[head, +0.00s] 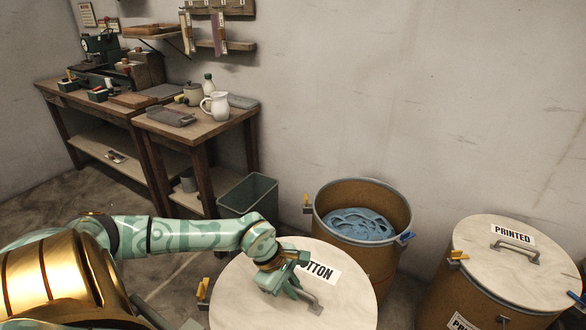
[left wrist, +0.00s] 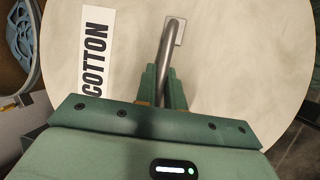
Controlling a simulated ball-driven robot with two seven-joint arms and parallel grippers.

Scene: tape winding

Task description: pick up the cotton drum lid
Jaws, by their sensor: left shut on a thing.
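The cotton drum lid (head: 345,262) is a round, pale disc with a "COTTON" label, at the bottom middle of the head view. It fills most of the left wrist view (left wrist: 235,50), with the label (left wrist: 96,55) on the left. Its bent metal handle (left wrist: 168,50) runs between my gripper's fingers. My left gripper (head: 298,284) is over the lid and shut on the handle. The gripper also shows in the left wrist view (left wrist: 163,88). I cannot tell whether the lid rests on its drum. My right gripper is not in view.
An open drum (head: 330,219) holding blue material (head: 358,225) stands behind the lid. A drum with a "PRINTED" lid (head: 480,250) stands at the right. A green bin (head: 248,193) and wooden workbenches (head: 210,127) stand at the back left.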

